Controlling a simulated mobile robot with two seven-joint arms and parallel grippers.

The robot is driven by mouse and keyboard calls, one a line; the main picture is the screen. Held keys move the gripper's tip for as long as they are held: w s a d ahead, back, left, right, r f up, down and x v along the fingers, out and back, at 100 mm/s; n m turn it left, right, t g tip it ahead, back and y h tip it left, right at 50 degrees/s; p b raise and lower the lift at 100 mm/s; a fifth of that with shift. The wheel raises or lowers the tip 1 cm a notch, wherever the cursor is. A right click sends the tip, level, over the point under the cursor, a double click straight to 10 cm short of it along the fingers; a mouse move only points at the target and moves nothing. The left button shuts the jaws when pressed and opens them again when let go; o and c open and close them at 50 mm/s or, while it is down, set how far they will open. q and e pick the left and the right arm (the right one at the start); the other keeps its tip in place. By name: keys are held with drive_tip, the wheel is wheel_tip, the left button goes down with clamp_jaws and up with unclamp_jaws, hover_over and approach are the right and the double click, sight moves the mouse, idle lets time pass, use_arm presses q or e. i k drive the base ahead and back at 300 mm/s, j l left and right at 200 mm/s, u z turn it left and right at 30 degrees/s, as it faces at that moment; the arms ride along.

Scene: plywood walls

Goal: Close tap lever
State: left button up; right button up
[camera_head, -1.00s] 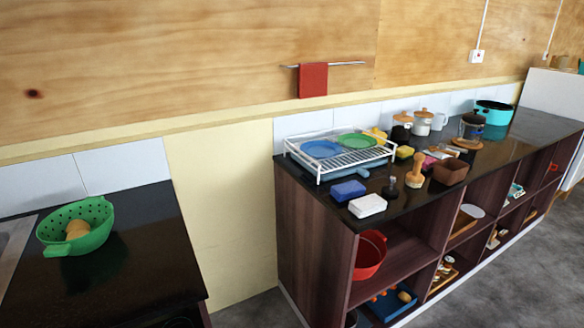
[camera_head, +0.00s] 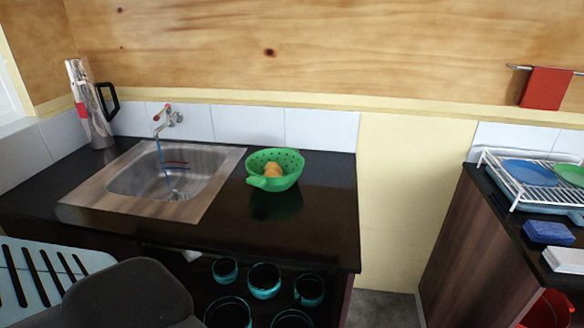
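The tap (camera_head: 170,119) is on the tiled wall above the sink, at the left of the head view. It is metal, with a small red-tipped lever at its top. A thin blue stream of water (camera_head: 162,155) runs from its spout down into the metal sink basin (camera_head: 150,182). Neither of my grippers shows in the view, so I cannot see whether they are open or shut.
A green colander (camera_head: 274,170) with round brownish food stands on the dark counter (camera_head: 310,220) right of the sink. A steel flask (camera_head: 90,105) stands in the left corner. Teal pots fill the shelf below. A gap separates this counter from the right cabinet (camera_head: 470,240).

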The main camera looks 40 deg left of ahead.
sight(156, 118)
drive_tip(key=u, duration=2.05)
drive_tip(key=k+j+z, duration=0.1)
drive_tip(key=z, duration=0.3)
drive_tip(key=j, duration=0.1)
